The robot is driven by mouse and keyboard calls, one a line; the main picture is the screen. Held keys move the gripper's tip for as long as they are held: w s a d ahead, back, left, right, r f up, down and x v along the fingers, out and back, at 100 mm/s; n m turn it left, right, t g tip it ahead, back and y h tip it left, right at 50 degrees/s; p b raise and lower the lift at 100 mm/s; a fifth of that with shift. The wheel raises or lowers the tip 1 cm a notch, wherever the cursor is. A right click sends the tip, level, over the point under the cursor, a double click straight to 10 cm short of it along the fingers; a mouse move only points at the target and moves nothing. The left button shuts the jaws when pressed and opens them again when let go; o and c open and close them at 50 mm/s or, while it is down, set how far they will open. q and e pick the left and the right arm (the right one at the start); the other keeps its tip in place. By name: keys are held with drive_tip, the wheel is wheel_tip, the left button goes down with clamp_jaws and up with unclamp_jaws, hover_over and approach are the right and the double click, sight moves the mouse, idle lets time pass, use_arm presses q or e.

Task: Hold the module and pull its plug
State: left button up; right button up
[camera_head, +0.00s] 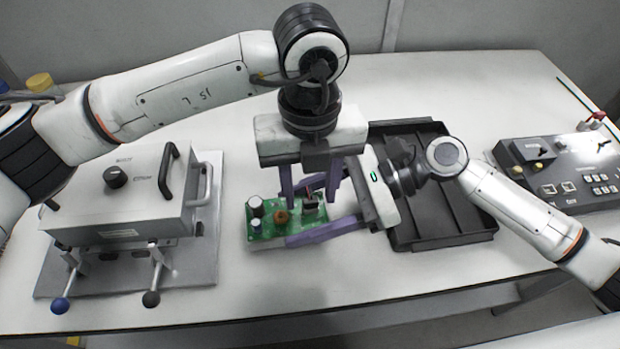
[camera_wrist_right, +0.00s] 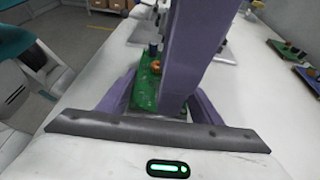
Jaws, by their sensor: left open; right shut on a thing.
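The module is a green circuit board (camera_head: 262,232) with a capacitor, a copper coil and other parts, on the table at the centre. My right gripper (camera_head: 297,214) reaches in from the right and is shut on the board's long edges. A dark plug (camera_head: 311,202) sits at the board's right part. My left gripper (camera_head: 311,190) points down over it, open, with its fingers on either side of the plug; contact cannot be told. In the right wrist view the board (camera_wrist_right: 147,88) shows between my right fingers, and a purple left finger covers much of it.
A black tray (camera_head: 445,243) lies to the right, partly behind my right arm. A grey box fixture (camera_head: 130,195) with handles and levers stands on the left. A control panel (camera_head: 570,172) is at the far right. The front table strip is clear.

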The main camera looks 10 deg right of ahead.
sight(310, 197)
use_arm(q)
clamp_jaws()
idle(0.3)
drive_tip(key=shift+r, duration=0.15)
drive_tip(key=shift+r, duration=1)
drive_tip(key=shift+r, duration=2)
use_arm(e)
drive_tip(key=o, duration=1.6)
